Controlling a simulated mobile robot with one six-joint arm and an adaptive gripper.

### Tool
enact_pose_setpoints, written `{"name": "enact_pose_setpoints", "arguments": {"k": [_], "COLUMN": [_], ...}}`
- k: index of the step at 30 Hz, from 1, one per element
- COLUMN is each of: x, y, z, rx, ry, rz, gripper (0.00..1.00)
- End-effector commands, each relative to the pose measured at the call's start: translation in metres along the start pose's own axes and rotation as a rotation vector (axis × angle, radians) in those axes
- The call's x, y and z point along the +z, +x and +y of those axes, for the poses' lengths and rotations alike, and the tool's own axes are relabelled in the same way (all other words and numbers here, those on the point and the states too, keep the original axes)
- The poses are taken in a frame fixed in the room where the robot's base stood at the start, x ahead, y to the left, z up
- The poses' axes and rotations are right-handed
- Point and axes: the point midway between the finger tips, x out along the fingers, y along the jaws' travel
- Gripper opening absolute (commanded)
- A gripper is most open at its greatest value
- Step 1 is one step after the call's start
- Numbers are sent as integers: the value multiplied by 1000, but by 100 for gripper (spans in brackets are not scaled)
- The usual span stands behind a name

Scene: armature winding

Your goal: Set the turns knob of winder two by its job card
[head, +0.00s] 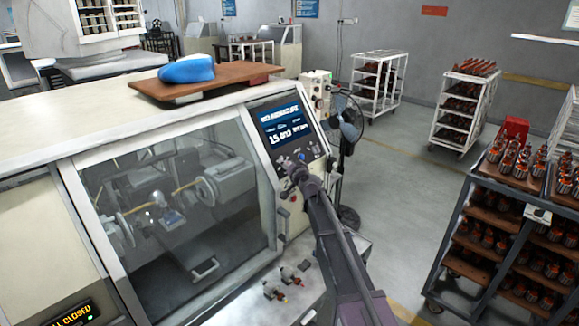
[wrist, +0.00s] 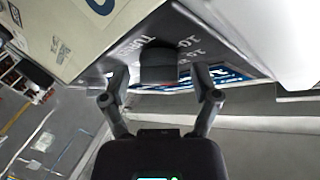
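A cream winder has a dark slanted control panel (head: 303,150) with a lit blue screen (head: 286,122); its text is too small to read surely. In the wrist view a dark round turns knob (wrist: 158,64) stands out from the panel, with part of the word "TURNS" and number marks beside it. My gripper (wrist: 159,82) is open, one finger on each side of the knob with a gap on both sides. In the head view my gripper (head: 297,170) is at the lower panel and hides the knob. I cannot make out a job card.
A blue cap (head: 186,69) lies on a wooden board (head: 232,78) on top of the winder. A fan (head: 343,122) stands just behind the panel. A dark rack of armatures (head: 478,222) stands at right, with open floor (head: 400,170) between.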

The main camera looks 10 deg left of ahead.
Motion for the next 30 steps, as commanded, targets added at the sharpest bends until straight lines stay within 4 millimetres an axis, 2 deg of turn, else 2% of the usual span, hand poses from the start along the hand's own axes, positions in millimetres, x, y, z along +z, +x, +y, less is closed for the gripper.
{"name": "enact_pose_setpoints", "arguments": {"k": [17, 30], "x": [0, 0], "y": [0, 0], "z": [1, 2], "rx": [-7, -59], "ry": [-11, -85], "rz": [0, 0], "gripper": [82, 82]}}
